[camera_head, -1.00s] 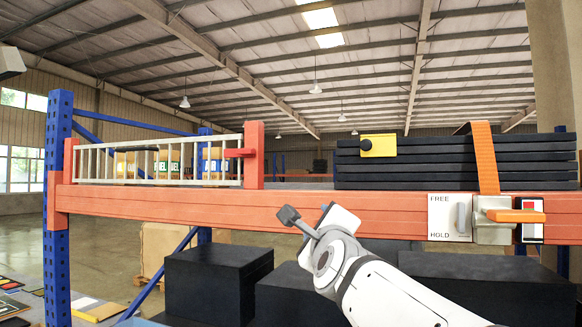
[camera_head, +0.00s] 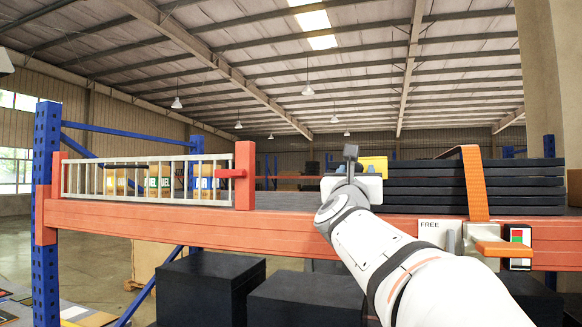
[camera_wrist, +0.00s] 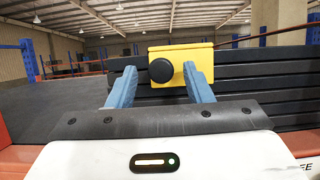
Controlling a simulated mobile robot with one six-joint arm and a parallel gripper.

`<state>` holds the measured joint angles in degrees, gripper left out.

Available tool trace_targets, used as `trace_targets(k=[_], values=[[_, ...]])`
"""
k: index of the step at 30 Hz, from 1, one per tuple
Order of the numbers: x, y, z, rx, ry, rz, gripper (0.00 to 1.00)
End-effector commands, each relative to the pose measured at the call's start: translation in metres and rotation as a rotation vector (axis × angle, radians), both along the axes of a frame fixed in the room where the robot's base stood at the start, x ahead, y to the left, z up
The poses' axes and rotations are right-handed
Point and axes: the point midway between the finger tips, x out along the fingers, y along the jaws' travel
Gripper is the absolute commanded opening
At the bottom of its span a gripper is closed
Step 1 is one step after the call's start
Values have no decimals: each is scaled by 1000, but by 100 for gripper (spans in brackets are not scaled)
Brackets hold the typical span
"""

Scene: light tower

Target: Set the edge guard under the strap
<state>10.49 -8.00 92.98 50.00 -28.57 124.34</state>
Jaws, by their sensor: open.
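The edge guard is a yellow block with a round black knob on its front. It sits at the top left front of the stack of dark slabs, partly hidden by my arm in the head view (camera_head: 376,163). In the wrist view, the edge guard (camera_wrist: 202,57) is straight ahead. My gripper (camera_wrist: 160,72) is open, with its two blue fingers either side of the knob; I cannot tell whether they touch. It also shows in the head view (camera_head: 351,158). The orange strap (camera_head: 474,187) runs over the slabs, well right of the guard.
The slab stack (camera_head: 520,182) rests on the orange shelf beam (camera_head: 200,222). A lever plate marked FREE (camera_head: 438,232) and an orange ratchet handle (camera_head: 502,248) are on the beam's right. Black boxes (camera_head: 212,285) stand below.

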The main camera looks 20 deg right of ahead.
Motion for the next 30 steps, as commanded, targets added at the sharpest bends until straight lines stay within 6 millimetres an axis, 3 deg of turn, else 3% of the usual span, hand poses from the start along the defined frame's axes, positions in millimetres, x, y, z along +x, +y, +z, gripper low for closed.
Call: trace_targets(k=[8, 25, 30], values=[[2, -2, 0, 0, 0, 0, 46], [1, -2, 0, 0, 0, -1, 0], [1, -2, 0, 0, 0, -1, 0]])
